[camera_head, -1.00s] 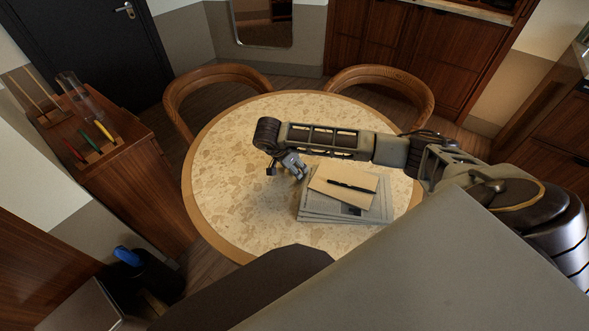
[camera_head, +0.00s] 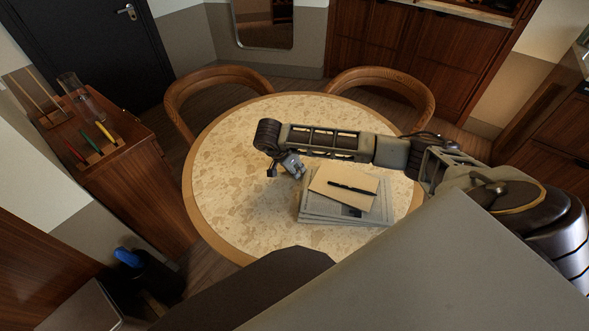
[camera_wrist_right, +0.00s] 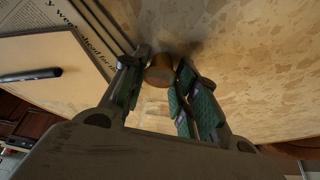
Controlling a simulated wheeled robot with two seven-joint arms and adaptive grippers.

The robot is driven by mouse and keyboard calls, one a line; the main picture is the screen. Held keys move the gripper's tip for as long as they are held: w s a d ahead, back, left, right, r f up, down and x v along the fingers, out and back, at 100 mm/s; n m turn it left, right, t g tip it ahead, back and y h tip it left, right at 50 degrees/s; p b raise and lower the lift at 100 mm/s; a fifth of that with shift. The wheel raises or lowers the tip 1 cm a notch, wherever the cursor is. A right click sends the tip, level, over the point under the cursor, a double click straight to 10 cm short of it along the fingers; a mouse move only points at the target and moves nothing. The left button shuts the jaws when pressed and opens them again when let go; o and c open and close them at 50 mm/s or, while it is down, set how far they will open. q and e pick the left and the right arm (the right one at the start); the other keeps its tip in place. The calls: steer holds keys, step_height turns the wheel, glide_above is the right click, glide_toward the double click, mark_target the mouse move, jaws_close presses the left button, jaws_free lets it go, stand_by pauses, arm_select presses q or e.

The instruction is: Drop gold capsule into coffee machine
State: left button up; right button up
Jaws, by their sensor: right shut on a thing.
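My right gripper (camera_head: 284,168) is over the round table, to the left of the stacked papers. In the right wrist view, the gripper (camera_wrist_right: 161,70) is shut on the gold capsule (camera_wrist_right: 159,74), which sits between the two fingertips. The tabletop lies right behind the capsule; I cannot tell whether the capsule touches it. In the head view the capsule is too small or hidden to make out. The coffee machine is not in either view. My left gripper is not in view.
The round stone-patterned table (camera_head: 225,190) carries a newspaper stack (camera_head: 345,220), an envelope (camera_head: 325,184) and a black pen (camera_head: 352,188). Two wooden chairs (camera_head: 205,80) (camera_head: 400,82) stand behind it. A wooden cabinet (camera_head: 140,170) stands at left. The table's left part is clear.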

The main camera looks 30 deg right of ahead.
steer(key=shift+r, duration=0.15)
step_height(320, 180, up, 10)
stand_by(0.6)
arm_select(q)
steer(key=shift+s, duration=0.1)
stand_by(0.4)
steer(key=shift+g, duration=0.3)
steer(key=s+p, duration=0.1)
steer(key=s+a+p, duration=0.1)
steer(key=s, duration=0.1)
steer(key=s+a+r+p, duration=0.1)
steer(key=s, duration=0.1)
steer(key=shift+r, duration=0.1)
arm_select(e)
steer(key=s+a+r+n+t+y, duration=0.1)
steer(key=s+a+n+t+y, duration=0.1)
steer(key=a+n, duration=0.7)
steer(key=n+t+y, duration=0.1)
steer(key=n+y, duration=0.1)
steer(key=n, duration=0.4)
steer(key=shift+s+a+r+n+t+y, duration=0.15)
steer(key=shift+r+n+t+y, duration=0.1)
steer(key=shift+n+t+y, duration=0.15)
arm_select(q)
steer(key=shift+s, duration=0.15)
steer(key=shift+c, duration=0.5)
